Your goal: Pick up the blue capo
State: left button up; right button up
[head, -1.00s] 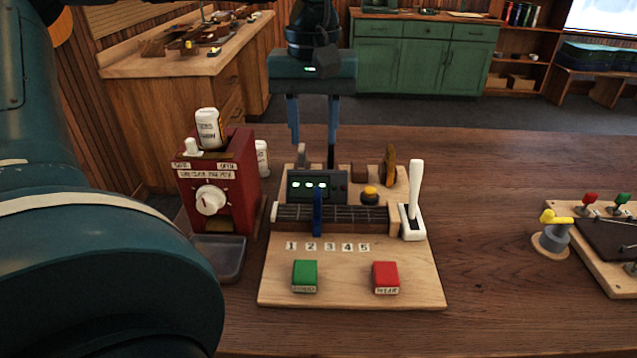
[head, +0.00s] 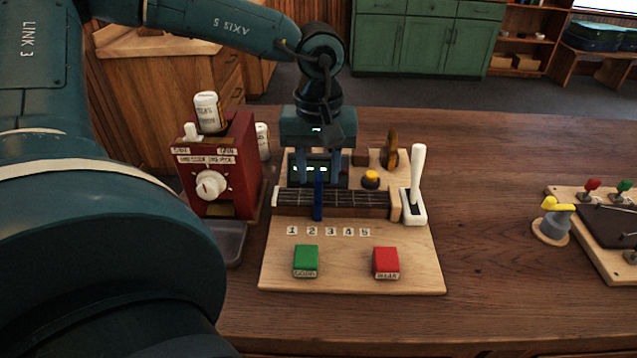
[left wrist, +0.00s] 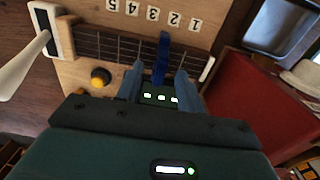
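The blue capo (head: 318,194) stands upright across the dark fretboard (head: 350,202) on the wooden board. It also shows in the left wrist view (left wrist: 162,58). My left gripper (head: 320,178) is over the board from behind, its fingers pointing down just behind the capo. In the left wrist view its two fingertips (left wrist: 159,72) are apart, one on each side of the capo's near end. The gripper is open and does not appear to touch the capo. My right gripper is not in view.
A white lever (head: 416,185) and a yellow knob (head: 371,178) stand to the right. A red dispenser (head: 222,165) is left. Green (head: 306,260) and red (head: 386,262) buttons are in front.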

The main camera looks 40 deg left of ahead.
pick_arm(q)
notch_tip(320, 180, down, 2)
jog(key=shift+f, duration=0.1)
grip_shut()
dwell(0.4)
